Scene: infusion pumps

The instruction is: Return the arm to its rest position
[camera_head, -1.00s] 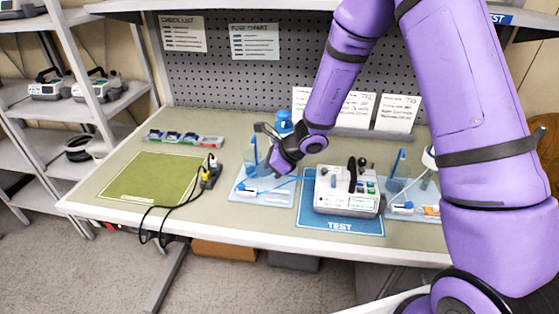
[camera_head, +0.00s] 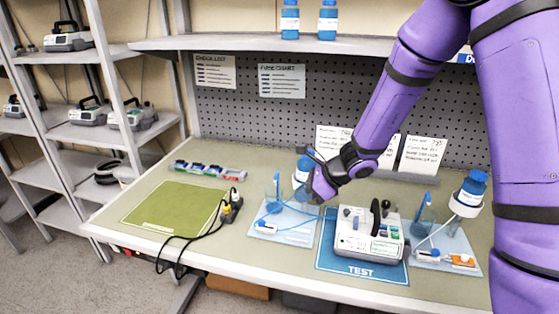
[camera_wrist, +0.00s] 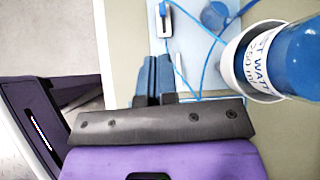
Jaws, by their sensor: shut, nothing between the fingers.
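My purple arm reaches in from the right. My gripper (camera_head: 312,190) is above the left blue-white tray, close beside the blue-capped bottle (camera_head: 303,170). In the wrist view my gripper's fingers (camera_wrist: 153,62) are together with nothing between them. The bottle (camera_wrist: 296,58) stands to the right of the fingers there, in a white holder. The infusion pump (camera_head: 368,232) sits on the blue TEST mat (camera_head: 360,270), to the right of my gripper. Blue tubing (camera_wrist: 190,50) runs over the tray (camera_wrist: 205,78) beside the fingers.
A green mat (camera_head: 175,208) and a power strip (camera_head: 232,205) with black cables are on the table's left. A second tray with a bottle (camera_head: 468,190) stands right of the pump. A shelf with two bottles (camera_head: 290,22) hangs above. More pumps (camera_head: 88,112) stand on the left rack.

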